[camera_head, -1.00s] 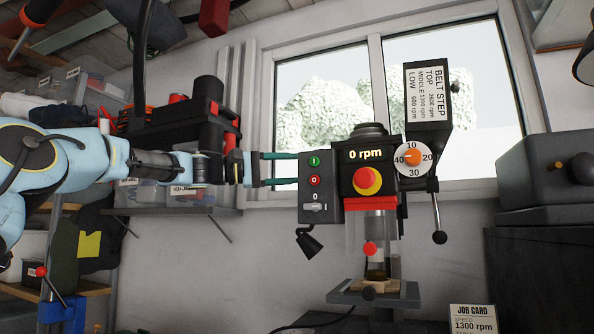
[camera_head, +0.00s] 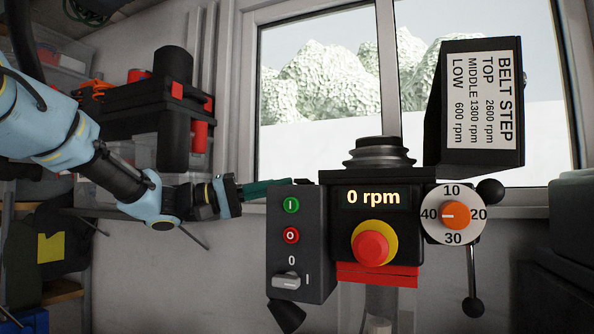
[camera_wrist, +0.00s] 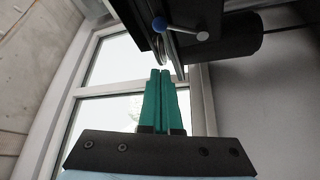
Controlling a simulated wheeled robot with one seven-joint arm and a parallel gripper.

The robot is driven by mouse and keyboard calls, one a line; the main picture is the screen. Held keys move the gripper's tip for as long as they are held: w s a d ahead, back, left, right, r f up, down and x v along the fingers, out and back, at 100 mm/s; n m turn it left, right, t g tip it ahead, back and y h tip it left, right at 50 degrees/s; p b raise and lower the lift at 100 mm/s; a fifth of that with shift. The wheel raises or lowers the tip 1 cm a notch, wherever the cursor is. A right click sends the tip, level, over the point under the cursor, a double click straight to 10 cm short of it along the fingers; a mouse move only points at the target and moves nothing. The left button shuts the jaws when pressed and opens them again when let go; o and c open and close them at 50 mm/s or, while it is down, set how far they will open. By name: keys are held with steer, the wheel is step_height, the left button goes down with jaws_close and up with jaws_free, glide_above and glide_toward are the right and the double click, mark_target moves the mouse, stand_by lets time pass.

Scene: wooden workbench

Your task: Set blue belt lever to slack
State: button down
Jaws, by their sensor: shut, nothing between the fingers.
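The blue belt lever (camera_wrist: 159,24) shows in the wrist view as a blue ball knob on a short metal rod. The rod runs right to a pale end at the underside of a dark machine part. In the head view I cannot make the lever out. My gripper (camera_wrist: 160,73) is shut and empty, its green fingers together just below the pulley area and apart from the blue knob. In the head view my gripper (camera_head: 298,184) is at the left of the drill press (camera_head: 345,225), behind the top of the switch box (camera_head: 300,225).
The drill press display reads 0 rpm. A red stop button (camera_head: 370,247) and an orange dial (camera_head: 455,215) are on its front. The raised cover (camera_head: 435,120) carries a belt step label. A black-knobbed handle (camera_head: 472,306) hangs at the right. A window (camera_head: 320,85) is behind.

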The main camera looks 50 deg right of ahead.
steer(key=p+x, duration=0.5)
steer(key=x, duration=0.4)
steer(key=shift+s+a+f+p, duration=0.35)
steer(key=shift+s+a+p, duration=0.15)
steer(key=shift+s+a, duration=0.15)
steer(key=shift+s+a+f+p, duration=0.35)
steer(key=shift+s+a+p, duration=0.2)
steer(key=shift+a, duration=0.2)
steer(key=shift+a+f+m+g+b, duration=0.15)
steer(key=shift+f+m+g+b, duration=0.2)
steer(key=shift+b, duration=1.15)
step_height(320, 180, down, 6)
steer(key=a+m+g+y+b, duration=0.1)
steer(key=m+b, duration=0.6)
steer(key=b, duration=1.1)
steer(key=a+m+g+y+b, duration=0.1)
steer(key=m+g+y+b, duration=0.2)
steer(key=b, duration=1.5)
steer(key=s+m+g, duration=0.1)
steer(key=m+g, duration=0.1)
steer(key=m, duration=0.2)
steer(key=shift+a+g, duration=0.35)
steer(key=shift+a, duration=0.05)
steer(key=shift+b, duration=0.7)
